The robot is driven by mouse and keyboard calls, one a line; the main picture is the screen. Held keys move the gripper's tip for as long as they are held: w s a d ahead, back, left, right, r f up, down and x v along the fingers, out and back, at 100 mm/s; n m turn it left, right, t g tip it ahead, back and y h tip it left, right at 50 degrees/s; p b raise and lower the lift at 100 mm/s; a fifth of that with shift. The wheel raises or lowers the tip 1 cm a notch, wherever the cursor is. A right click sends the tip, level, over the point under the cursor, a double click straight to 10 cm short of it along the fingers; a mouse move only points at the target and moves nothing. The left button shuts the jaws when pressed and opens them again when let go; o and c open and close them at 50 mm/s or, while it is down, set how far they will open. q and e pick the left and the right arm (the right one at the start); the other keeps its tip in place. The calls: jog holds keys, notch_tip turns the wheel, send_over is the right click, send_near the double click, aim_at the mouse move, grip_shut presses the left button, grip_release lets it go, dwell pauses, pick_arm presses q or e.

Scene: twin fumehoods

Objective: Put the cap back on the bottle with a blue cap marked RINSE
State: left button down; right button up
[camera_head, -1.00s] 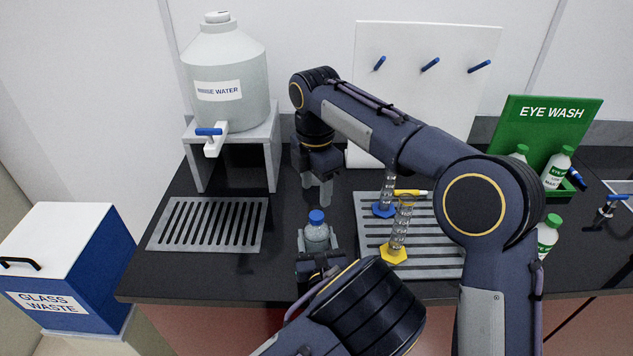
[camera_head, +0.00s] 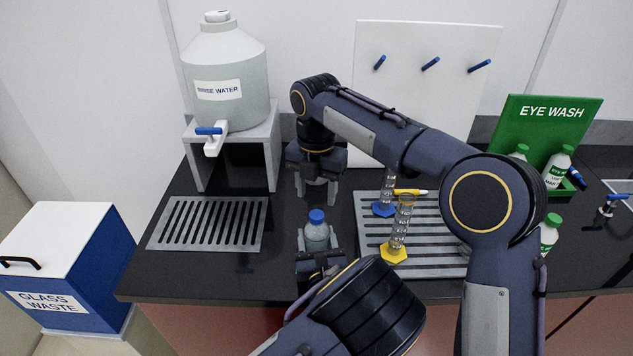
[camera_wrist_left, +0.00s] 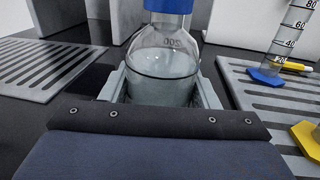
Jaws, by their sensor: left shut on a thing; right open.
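The bottle (camera_head: 317,233) is clear, holds liquid and has a blue cap (camera_head: 316,216) seated on its neck. It stands upright on the dark bench between the two grated plates. My left gripper (camera_head: 318,244) is shut on the bottle's body, with a finger on each side. The left wrist view shows the bottle (camera_wrist_left: 165,75) between the fingers, with the lower edge of the blue cap (camera_wrist_left: 168,5) at the top. No RINSE mark is readable on it. My right gripper (camera_head: 317,190) is open and empty, pointing down just behind and above the cap.
Two measuring cylinders, one with a blue base (camera_head: 384,209) and one with a yellow base (camera_head: 393,252), stand right of the bottle on a grated plate (camera_head: 440,262). A rinse water tank (camera_head: 228,110) stands at the back left. The left grated plate (camera_head: 160,240) is empty.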

aim_at(317, 214)
notch_tip(317, 214, down, 6)
dwell(0.4)
